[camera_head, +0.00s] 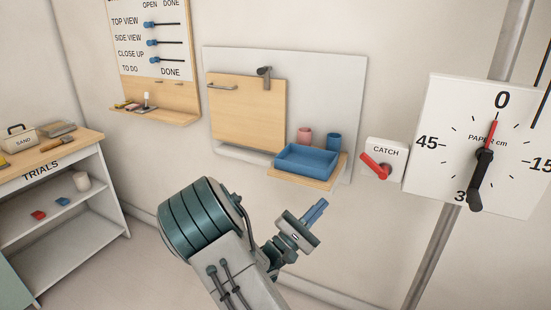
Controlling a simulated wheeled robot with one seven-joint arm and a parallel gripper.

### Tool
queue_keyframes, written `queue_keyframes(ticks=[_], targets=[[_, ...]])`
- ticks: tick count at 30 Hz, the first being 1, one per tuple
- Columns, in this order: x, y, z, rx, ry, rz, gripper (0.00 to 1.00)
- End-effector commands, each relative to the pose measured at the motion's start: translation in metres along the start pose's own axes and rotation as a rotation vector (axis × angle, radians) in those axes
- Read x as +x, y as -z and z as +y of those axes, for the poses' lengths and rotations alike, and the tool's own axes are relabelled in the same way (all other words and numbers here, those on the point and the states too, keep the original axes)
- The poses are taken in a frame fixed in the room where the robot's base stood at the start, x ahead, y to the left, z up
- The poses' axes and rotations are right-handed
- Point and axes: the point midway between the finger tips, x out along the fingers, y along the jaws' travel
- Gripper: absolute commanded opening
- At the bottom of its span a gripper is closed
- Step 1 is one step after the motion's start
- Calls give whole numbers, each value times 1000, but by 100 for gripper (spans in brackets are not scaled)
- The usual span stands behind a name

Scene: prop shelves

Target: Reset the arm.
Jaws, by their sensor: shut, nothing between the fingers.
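My arm rises from the bottom middle of the head view. My gripper (318,208) is at its end, with its blue-grey fingers together and nothing held between them. It points up and to the right, in front of the bare wall below the small wooden ledge (325,181). In the picture it appears below the blue tray (320,158) on that ledge. I see no contact between the gripper and anything else.
Two cups stand by the tray. A sliders board (150,50) and a TRIALS shelf (62,168) are left. The wall below the ledge is clear.

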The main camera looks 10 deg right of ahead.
Motion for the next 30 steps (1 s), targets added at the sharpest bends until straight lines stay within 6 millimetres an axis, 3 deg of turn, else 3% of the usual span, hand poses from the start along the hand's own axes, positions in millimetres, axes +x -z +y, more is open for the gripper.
queue_keyframes(ticks=[5, 10, 18, 23, 30], targets=[[15, -17, -16, -11, 134, -13, 0], [31, -56, -60, -28, 476, -20, 0], [12, -114, -112, 24, 1051, 42, 0], [-14, -143, -120, 111, 1354, 113, 0], [-53, -178, -98, 330, 1737, 259, 0]])
